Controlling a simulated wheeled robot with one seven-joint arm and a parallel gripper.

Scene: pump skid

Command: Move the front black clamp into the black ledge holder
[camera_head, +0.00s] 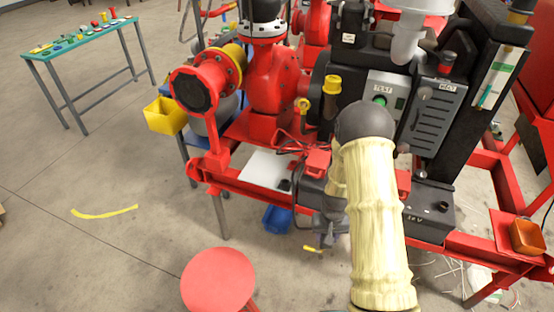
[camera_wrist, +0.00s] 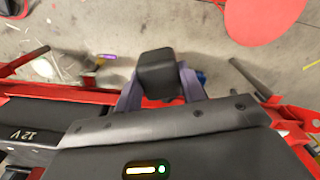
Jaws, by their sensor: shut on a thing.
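In the wrist view a black block-like piece, which I take to be the front black clamp (camera_wrist: 157,72), sits between the two greyish-purple fingers of my gripper (camera_wrist: 160,92). The fingers are closed on its sides. In the head view my gripper (camera_head: 330,228) is low at the front edge of the red skid, partly hidden by my pale-sleeved arm. The held piece cannot be made out there. A small black piece (camera_head: 285,185) lies at the corner of the white plate (camera_head: 262,168); I cannot tell whether it is the ledge holder.
The red skid frame (camera_head: 470,246) runs along the front. A black 12V battery (camera_head: 428,222) is right of my gripper and shows in the wrist view (camera_wrist: 28,128). A red stool (camera_head: 219,280) stands in front. A blue bin (camera_head: 277,219) is below; the floor at left is mostly clear.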

